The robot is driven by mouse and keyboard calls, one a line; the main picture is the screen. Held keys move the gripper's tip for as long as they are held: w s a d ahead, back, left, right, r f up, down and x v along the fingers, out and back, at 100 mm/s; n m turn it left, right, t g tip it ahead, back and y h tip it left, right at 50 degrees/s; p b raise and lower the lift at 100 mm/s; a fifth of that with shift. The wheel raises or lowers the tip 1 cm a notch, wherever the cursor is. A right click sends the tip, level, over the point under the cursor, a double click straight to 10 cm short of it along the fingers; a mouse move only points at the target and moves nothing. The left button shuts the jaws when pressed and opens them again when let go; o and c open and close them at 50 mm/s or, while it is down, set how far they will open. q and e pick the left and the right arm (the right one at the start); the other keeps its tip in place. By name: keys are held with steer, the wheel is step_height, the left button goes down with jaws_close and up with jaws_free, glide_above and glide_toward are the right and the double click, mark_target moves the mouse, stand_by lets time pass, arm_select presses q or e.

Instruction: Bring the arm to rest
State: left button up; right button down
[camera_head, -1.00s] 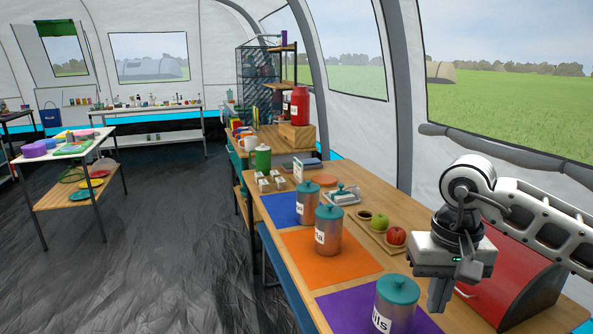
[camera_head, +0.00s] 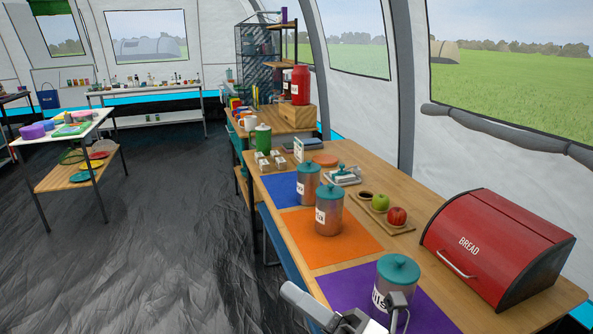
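My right arm shows at the bottom of the head view, with the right gripper (camera_head: 392,312) low in the picture, in front of the teal-lidded canister (camera_head: 397,277) on the purple mat (camera_head: 345,285). Only part of the gripper is in view, and its fingers cannot be made out well enough to tell whether they are open or shut. No held thing shows at it. My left gripper is outside the view.
The wooden table (camera_head: 405,245) bears a red bread box (camera_head: 497,247), two more canisters (camera_head: 328,211), an orange mat (camera_head: 352,247), a blue mat (camera_head: 284,190) and a small tray with fruit (camera_head: 397,217). Open dark floor (camera_head: 150,240) lies left of the table.

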steer(key=d+f+m+t+h, duration=0.65)
steer(key=f+m+h, duration=0.45)
steer(key=m, duration=0.8)
steer(key=s+d+f+m+g+h, duration=0.3)
steer(key=s+f+m, duration=0.2)
steer(key=f+m, duration=0.2)
steer(key=s+d+f+m+g+h, duration=0.3)
steer(key=s+d+f+m, duration=0.1)
steer(key=f+m, duration=0.3)
steer(key=shift+s+d+f+g, duration=0.15)
steer(key=shift+s+f+g, duration=0.2)
steer(key=shift+s+f, duration=0.35)
steer(key=shift+w, duration=0.1)
